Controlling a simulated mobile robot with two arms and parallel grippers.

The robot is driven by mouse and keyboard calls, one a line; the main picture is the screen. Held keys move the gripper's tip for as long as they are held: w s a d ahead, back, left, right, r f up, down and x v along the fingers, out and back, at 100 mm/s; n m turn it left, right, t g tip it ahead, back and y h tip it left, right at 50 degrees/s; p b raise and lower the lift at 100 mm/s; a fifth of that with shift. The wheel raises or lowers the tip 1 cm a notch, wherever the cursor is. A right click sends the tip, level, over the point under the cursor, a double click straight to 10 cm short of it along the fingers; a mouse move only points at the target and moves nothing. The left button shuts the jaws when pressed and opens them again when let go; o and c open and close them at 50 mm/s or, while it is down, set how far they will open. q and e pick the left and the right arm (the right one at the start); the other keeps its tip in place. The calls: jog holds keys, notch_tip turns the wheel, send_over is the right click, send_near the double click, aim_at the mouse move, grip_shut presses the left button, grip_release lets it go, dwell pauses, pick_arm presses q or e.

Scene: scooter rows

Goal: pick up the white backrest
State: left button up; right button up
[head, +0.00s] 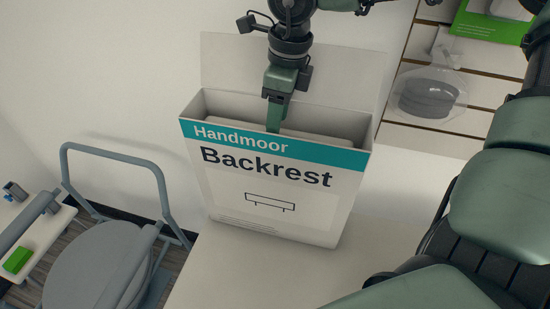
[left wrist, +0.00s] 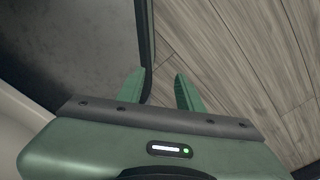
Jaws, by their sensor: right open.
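A white box (head: 265,200) with a teal band, labelled "Handmoor Backrest", stands upright with its top open and its back flap raised. Inside it the pale top edge of the white backrest (head: 318,129) shows; the rest is hidden by the front wall. My right gripper (head: 275,125) points down into the box mouth, fingers at the backrest's top edge. It is open; I cannot tell whether the fingers straddle the edge or touch it. My left gripper (left wrist: 158,80) shows in the left wrist view with its fingers apart and nothing between them, above a wood-plank floor.
The box stands on a pale surface (head: 230,270) against a white wall. A grey chair (head: 105,260) is at the lower left, beside a small table with a green item (head: 18,258). A slatted wall at right holds a clear bag with a grey part (head: 428,97).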

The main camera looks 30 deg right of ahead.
notch_tip(320, 180, down, 4)
jog(key=shift+a+r+p, duration=0.1)
jog(key=shift+p, duration=0.35)
jog(key=shift+w+f, duration=0.15)
jog(key=shift+f, duration=0.2)
grip_shut()
pick_arm(q)
jog(key=shift+w+r, duration=0.65)
jog(key=shift+w, duration=0.05)
pick_arm(e)
jog(key=shift+r, duration=0.1)
